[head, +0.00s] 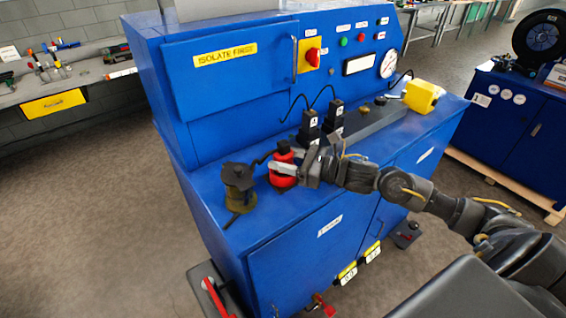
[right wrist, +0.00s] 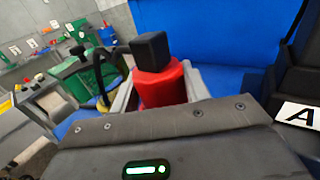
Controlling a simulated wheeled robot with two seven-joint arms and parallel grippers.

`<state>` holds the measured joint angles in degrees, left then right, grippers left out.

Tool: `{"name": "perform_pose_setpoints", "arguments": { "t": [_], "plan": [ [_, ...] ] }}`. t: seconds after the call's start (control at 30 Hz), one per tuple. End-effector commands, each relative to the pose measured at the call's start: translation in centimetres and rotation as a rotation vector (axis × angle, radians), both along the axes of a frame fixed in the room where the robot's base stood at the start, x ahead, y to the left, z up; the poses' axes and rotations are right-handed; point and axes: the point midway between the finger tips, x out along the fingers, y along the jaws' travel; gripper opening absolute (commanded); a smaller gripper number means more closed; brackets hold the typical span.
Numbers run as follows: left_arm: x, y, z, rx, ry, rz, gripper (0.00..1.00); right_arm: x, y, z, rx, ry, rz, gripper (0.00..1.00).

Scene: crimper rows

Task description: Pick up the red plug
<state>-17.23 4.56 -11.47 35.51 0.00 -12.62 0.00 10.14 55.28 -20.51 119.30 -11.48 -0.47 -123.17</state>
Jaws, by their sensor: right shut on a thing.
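The red plug (head: 282,181) has a black top and stands upright over the front left part of the blue cabinet's worktop (head: 211,209). My right gripper (head: 283,170) reaches it from the right and is shut on it, with its fingers on the plug's sides. The right wrist view shows the red body (right wrist: 162,88) and square black cap between the grey fingers. Its lower end is hidden there by the gripper, and I cannot tell whether it touches the worktop. My left gripper is not in view.
A dark connector with an olive base (head: 238,190) stands close to the left of the plug. Black blocks (head: 309,127) with cables stand behind my right gripper. A yellow box (head: 422,96) sits at the worktop's right end. A panel with a red switch (head: 313,55) rises behind.

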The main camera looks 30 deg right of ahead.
Motion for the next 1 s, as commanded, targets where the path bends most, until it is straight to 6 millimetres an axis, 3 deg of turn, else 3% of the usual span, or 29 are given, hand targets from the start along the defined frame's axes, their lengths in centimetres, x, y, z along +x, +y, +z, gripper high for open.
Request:
{"name": "perform_pose_setpoints", "arguments": {
  "t": [0.37, 0.57, 0.83, 1.0],
  "plan": [
    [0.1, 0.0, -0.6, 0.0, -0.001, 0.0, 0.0, 0.0, 0.0, 0.7, 0.001, -0.006, 0.001, 0.15],
    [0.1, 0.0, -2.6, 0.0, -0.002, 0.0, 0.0, 0.0, 0.0, 3.0, -0.003, -0.01, 0.002, 0.15],
    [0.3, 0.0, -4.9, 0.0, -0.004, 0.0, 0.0, -4.9, -0.8, 8.5, -0.011, -0.007, 0.001, 0.15],
    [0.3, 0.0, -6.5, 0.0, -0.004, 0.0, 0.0, -7.7, -1.4, 9.7, -0.003, 0.004, -0.003, 0.15]
  ]
}}
